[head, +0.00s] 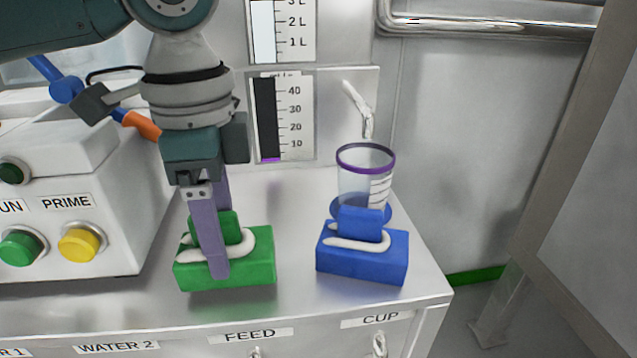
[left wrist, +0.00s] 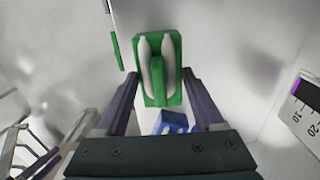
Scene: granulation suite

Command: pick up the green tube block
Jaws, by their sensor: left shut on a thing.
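The green tube block (head: 258,268) has a raised middle grip and a white tube looped around it. It appears to rest on the metal counter (head: 300,315), near the front edge. My left gripper (head: 219,238) comes down from above and is shut on the block, with one finger in front and the other partly hidden behind. In the left wrist view, the green tube block (left wrist: 158,90) lies between the two fingertips of the left gripper (left wrist: 161,77). My right gripper is not in view.
A blue tube block (head: 362,263) stands close to the right, with a clear purple-rimmed cup (head: 366,170) behind it under a spout (head: 360,108). A white control box (head: 60,240) with green and yellow buttons stands to the left. The counter ends at the right.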

